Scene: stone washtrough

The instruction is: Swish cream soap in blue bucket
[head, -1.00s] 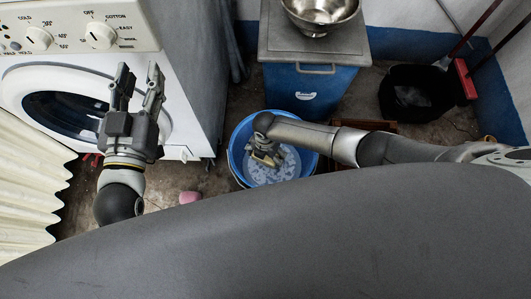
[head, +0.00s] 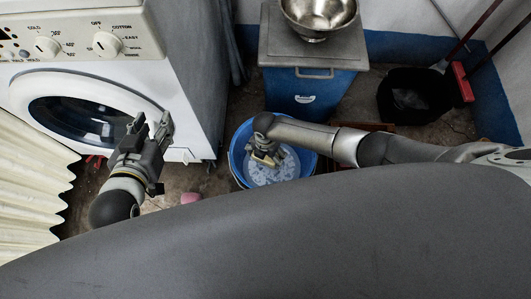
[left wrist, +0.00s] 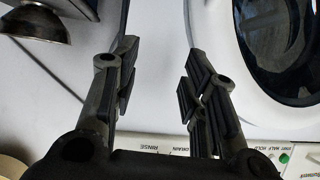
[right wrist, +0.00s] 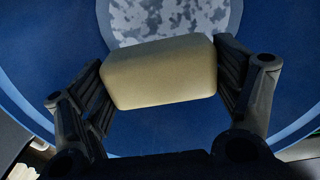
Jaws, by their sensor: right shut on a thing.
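The blue bucket (head: 236,160) stands on the floor near the middle of the head view, with whitish, foamy-looking water (head: 284,170) in it. My right gripper (head: 264,158) reaches down inside the bucket's rim. It is shut on the cream soap (right wrist: 160,73), a pale block held between both fingers in the right wrist view. The foamy patch also shows beyond the soap there; whether the soap touches the water I cannot tell. My left gripper (head: 150,128) is open and empty in front of the washing machine door, and its spread fingers show in the left wrist view (left wrist: 160,85).
The white washing machine (head: 185,70) stands at the left. A blue bin (head: 300,95) with a grey top holding a metal bowl (head: 318,15) is behind the bucket. A black tub (head: 415,95) and a red broom (head: 462,82) are at the right. A pink item (head: 191,198) lies left of the bucket.

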